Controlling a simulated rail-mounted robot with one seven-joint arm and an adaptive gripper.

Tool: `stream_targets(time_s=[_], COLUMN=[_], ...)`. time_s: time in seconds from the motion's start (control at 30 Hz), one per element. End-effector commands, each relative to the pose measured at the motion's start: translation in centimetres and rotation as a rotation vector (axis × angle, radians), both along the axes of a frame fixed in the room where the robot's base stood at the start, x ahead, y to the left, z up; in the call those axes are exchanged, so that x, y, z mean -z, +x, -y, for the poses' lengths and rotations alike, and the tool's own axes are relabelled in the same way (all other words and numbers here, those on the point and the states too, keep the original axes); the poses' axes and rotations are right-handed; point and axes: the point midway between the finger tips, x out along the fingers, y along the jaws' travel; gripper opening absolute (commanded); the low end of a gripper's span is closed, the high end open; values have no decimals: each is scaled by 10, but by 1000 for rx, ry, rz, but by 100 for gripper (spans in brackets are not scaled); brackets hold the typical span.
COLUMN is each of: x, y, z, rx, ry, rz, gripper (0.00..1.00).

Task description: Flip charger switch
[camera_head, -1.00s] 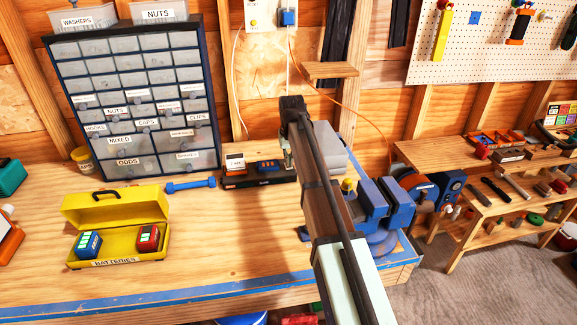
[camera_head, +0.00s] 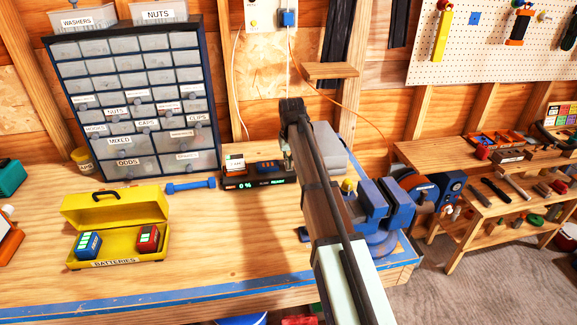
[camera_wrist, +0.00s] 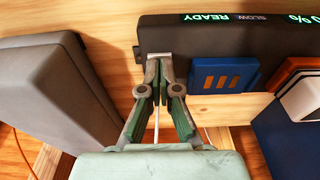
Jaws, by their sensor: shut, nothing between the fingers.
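The charger (camera_head: 256,182) is a long black bar on the workbench, in front of the drawer cabinet. Its front display is lit green and reads "0 %", "SLOW" and "READY"; these words show upside down in the wrist view, on the charger (camera_wrist: 215,35). A blue block with orange slots (camera_wrist: 222,75) and an orange-and-white block (camera_head: 235,162) sit on it. My gripper (camera_wrist: 158,62) is shut and empty, its tips at the charger's end by a small pale metal piece. I cannot tell whether they touch it. The switch itself is not clearly visible; the fingers may cover it.
A grey box (camera_head: 328,148) stands close to my gripper. A blue vise (camera_head: 375,205) is at the bench's right. A yellow battery case (camera_head: 117,220), a blue tool (camera_head: 190,185) and a drawer cabinet (camera_head: 135,100) are on the left. The front middle of the bench is clear.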

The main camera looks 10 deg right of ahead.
Motion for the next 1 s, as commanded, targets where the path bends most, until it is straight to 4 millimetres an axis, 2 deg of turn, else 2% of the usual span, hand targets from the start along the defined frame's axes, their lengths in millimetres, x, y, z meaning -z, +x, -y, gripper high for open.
stream_targets(time_s=[0.8,1.0], x=[-61,-67], y=[0,0], z=[0,0], rx=[0,0], ry=[0,0], rz=[0,0], gripper=[0,0])
